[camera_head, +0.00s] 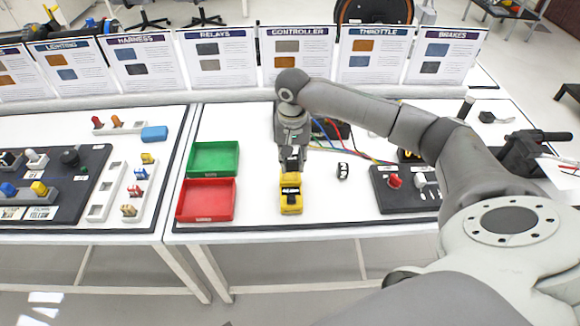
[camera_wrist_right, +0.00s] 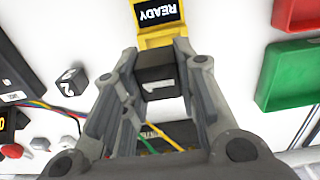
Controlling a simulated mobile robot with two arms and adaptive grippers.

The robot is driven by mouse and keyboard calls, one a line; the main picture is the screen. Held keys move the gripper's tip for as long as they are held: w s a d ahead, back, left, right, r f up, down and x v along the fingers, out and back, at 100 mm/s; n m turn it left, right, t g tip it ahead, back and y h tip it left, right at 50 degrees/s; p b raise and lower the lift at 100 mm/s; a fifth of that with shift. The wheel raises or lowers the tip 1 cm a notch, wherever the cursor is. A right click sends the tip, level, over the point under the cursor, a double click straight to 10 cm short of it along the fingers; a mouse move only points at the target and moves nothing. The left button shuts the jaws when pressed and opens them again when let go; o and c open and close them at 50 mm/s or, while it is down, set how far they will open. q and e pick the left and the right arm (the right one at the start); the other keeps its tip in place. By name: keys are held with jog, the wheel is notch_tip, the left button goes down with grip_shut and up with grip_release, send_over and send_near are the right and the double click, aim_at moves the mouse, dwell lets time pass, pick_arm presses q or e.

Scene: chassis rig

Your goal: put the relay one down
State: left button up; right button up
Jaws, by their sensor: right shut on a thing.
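Relay one (camera_wrist_right: 157,75), a black block with a white 1, is held between the fingers of my right gripper (camera_wrist_right: 157,82). In the head view the right gripper (camera_head: 291,160) points down over the white table, right behind the yellow READY holder (camera_head: 291,180). The holder also shows in the wrist view (camera_wrist_right: 165,40), close beyond the relay. I cannot tell whether the relay touches the table or the holder. Relay two (camera_head: 342,171), a dark block with a white 2, stands on the table to the right; it also shows in the wrist view (camera_wrist_right: 69,80). My left gripper is not in view.
A green tray (camera_head: 214,158) and a red tray (camera_head: 206,200) sit left of the holder. Colored wires (camera_head: 350,153) run behind and right of the gripper. A dark control panel (camera_head: 405,190) is at right.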

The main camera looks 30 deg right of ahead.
aim_at(290, 178)
jog(key=shift+w+f, duration=0.5)
jog(key=shift+f, duration=0.05)
notch_tip(290, 178, down, 3)
jog(key=shift+f, duration=0.15)
jog(key=shift+f, duration=0.15)
jog(key=shift+s+a+f+p, duration=0.1)
jog(key=shift+s+f+p, duration=0.2)
jog(key=shift+f, duration=0.15)
jog(key=o, duration=1)
jog(key=shift+f, duration=0.1)
jog(key=shift+o, duration=0.2)
jog(key=shift+f, duration=0.1)
jog(key=shift+w, duration=0.1)
